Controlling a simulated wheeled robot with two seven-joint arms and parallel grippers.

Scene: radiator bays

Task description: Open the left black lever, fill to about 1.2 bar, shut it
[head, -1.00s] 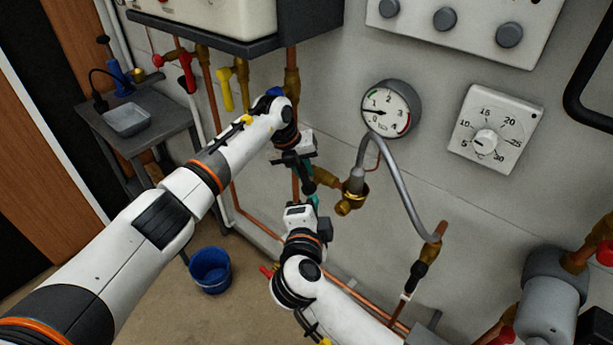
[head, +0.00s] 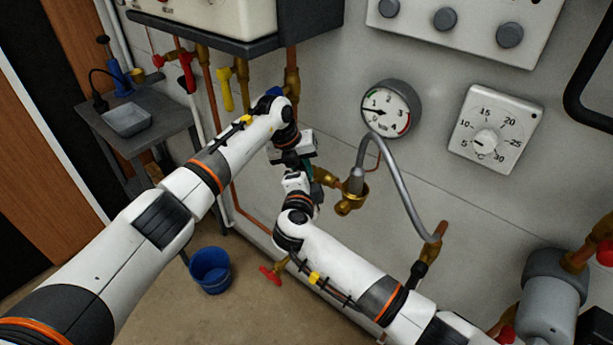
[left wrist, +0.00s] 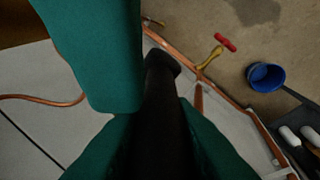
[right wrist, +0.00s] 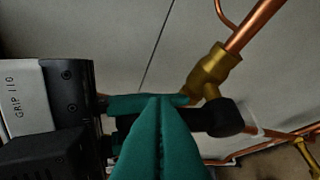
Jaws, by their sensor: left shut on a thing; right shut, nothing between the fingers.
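My left gripper (left wrist: 160,125) is shut on the left black lever (left wrist: 160,75), which runs between its teal fingers in the left wrist view. In the right wrist view the dark lever (right wrist: 212,118) joins a brass valve (right wrist: 212,72). My right gripper (right wrist: 158,110) is shut and empty, its teal fingertips close by the lever; I cannot tell whether they touch it. In the head view my right gripper (head: 307,172) is just below the left hand, and the two hands mostly hide the lever. The pressure gauge (head: 390,108) has its needle pointing left, near the 1.
A grey hose (head: 395,180) loops from the brass valve to a second black lever (head: 418,272) at right. A thermostat dial (head: 495,130) is on the wall. A blue bucket (head: 210,270) and a red-handled tap (head: 270,275) are low down. Both arms are close together.

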